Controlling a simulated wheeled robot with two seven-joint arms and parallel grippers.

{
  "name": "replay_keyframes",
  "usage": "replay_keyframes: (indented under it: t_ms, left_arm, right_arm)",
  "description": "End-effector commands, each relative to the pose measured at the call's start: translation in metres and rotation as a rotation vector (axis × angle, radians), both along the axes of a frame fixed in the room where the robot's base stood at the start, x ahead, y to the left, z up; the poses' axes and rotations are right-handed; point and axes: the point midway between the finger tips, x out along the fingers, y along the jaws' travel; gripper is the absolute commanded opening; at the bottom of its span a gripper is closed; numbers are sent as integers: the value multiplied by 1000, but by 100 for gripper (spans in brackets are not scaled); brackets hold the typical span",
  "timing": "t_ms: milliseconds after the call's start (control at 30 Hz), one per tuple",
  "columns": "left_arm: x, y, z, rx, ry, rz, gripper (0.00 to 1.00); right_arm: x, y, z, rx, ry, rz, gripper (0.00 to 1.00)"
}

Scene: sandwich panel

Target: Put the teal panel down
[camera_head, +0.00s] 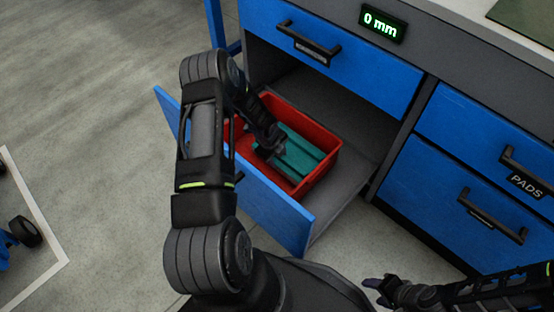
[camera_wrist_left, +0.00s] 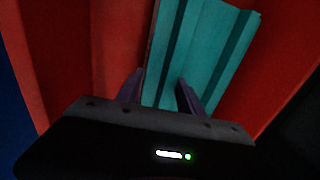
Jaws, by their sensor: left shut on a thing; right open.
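The teal panel (camera_head: 301,152) is ribbed and lies within the red bin (camera_head: 328,163), which stands in the open lower drawer. My left gripper (camera_head: 273,150) reaches down into the bin and is shut on the panel's near end. In the left wrist view the teal panel (camera_wrist_left: 198,50) runs away between the two fingers (camera_wrist_left: 160,95), with the red bin walls (camera_wrist_left: 60,50) on both sides. Whether the panel touches the bin floor cannot be told. My right gripper (camera_head: 378,290) is open and empty at the bottom right, apart from the panel.
The open drawer's blue front (camera_head: 275,208) stands close to my left arm. Shut blue drawers (camera_head: 470,200) are at the right, one labelled PADS. Grey drawer floor (camera_head: 345,190) is clear right of the bin.

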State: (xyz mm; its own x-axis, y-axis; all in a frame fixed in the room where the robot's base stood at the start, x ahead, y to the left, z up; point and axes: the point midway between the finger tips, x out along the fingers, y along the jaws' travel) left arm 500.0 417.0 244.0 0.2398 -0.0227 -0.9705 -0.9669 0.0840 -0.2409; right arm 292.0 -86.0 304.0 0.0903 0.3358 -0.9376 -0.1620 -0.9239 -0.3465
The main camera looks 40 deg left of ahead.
Motion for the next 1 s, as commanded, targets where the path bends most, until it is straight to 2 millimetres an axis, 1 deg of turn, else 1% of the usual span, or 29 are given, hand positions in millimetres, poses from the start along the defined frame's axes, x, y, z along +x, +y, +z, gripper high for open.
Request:
replay_keyframes:
  t_ms: [33,100,433,467,733,1000]
  left_arm:
    - [1,0,-9,0,-1,0,0]
    - [1,1,-13,1,-2,0,0]
    - [1,1,-15,1,-2,0,0]
    - [0,1,-16,1,-1,0,45]
    - [0,0,-15,1,-1,0,66]
    - [0,1,-13,1,-1,0,66]
  right_arm:
    - [1,-1,-5,-1,-1,-2,49]
    - [1,-1,-5,-2,-2,-3,49]
    - [2,-2,-7,-2,-2,-4,49]
    - [2,-2,-7,-3,-3,-5,49]
    - [2,-2,-6,-3,-3,-5,49]
    - [2,-2,-5,-2,-3,-3,49]
